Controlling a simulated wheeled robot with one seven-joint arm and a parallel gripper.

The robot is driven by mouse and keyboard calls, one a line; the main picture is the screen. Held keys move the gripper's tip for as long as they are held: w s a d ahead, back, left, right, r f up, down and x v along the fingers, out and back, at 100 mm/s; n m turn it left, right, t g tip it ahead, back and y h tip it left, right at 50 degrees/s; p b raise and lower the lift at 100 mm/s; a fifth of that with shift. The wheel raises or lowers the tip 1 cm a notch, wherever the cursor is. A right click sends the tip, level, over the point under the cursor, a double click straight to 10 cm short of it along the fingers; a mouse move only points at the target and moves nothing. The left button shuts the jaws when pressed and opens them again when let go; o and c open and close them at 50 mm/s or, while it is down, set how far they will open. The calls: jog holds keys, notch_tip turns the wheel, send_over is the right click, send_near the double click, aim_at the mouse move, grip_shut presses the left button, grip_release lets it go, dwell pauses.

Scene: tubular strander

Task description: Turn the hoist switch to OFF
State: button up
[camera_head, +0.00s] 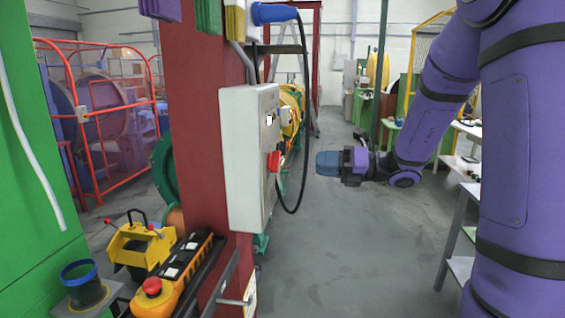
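A light grey switch box (243,150) is fixed to the red column. A red switch handle (273,161) sticks out from its right-hand face, seen nearly edge-on. I take this for the hoist switch; its position and any markings cannot be read from this angle. My gripper (328,163) points left at about the handle's height, to the right of it. A gap shows between them in the picture, and nothing shows in the gripper. Its blue fingers overlap from this side, so I cannot tell whether they are open or shut.
A black cable (306,110) loops from a blue plug (273,13) down between the box and my gripper. A yellow pendant control with a red button (153,287) lies below left. A grey table (456,225) stands at right. The middle floor (345,250) is clear.

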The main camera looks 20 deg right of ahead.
aim_at(274, 161)
jog(key=x, duration=1)
jog(key=shift+a, duration=0.1)
grip_shut()
